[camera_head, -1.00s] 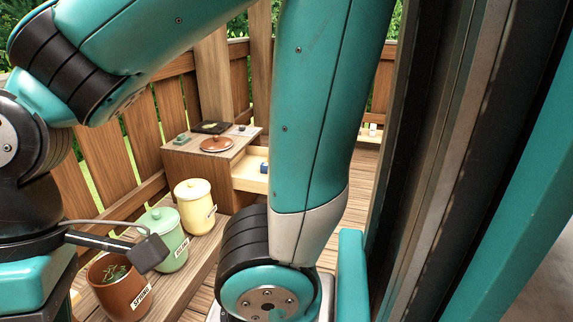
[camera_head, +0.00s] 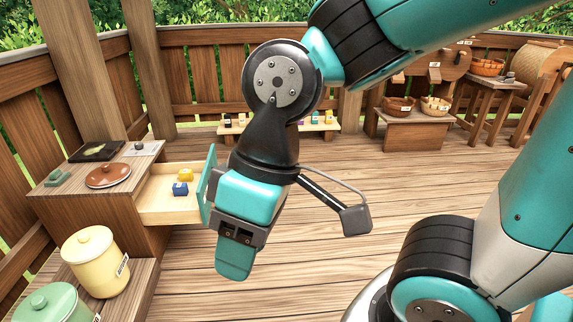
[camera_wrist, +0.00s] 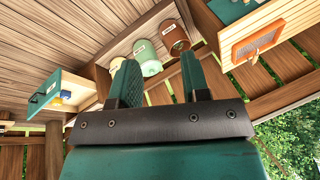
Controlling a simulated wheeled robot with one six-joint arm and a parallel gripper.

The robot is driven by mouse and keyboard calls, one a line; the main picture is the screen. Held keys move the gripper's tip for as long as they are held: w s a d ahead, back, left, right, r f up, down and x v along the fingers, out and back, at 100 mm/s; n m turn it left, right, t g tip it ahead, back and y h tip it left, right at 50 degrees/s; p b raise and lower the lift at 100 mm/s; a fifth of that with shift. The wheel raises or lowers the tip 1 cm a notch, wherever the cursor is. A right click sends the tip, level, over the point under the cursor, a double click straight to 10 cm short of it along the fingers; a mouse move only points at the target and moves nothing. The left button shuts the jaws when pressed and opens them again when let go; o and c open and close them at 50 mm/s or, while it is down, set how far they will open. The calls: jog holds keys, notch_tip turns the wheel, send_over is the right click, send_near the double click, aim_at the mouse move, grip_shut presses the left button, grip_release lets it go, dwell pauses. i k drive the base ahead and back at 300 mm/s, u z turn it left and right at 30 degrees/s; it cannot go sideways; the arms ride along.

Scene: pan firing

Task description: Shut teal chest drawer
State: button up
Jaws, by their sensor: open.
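The teal-fronted drawer (camera_head: 207,185) is pulled out of a wooden chest (camera_head: 95,205) at the left in the head view. A yellow block (camera_head: 185,174) and a blue block (camera_head: 180,189) lie inside it. In the wrist view the teal drawer front (camera_wrist: 45,92) shows at the left. My gripper (camera_head: 236,262) points downward in front of the drawer, on the right of its teal front in the picture. In the wrist view its two fingers (camera_wrist: 160,82) are apart with nothing between them. I cannot tell whether it touches the drawer.
A yellow canister (camera_head: 93,262) and a green canister (camera_head: 52,305) stand in front. The deck floor (camera_head: 330,215) to the right is clear.

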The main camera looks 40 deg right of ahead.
aim_at(155, 202)
jog(key=z, duration=0.5)
jog(key=i, duration=1.15)
jog(key=u, duration=0.65)
jog(key=i, duration=0.5)
jog(key=u, duration=0.3)
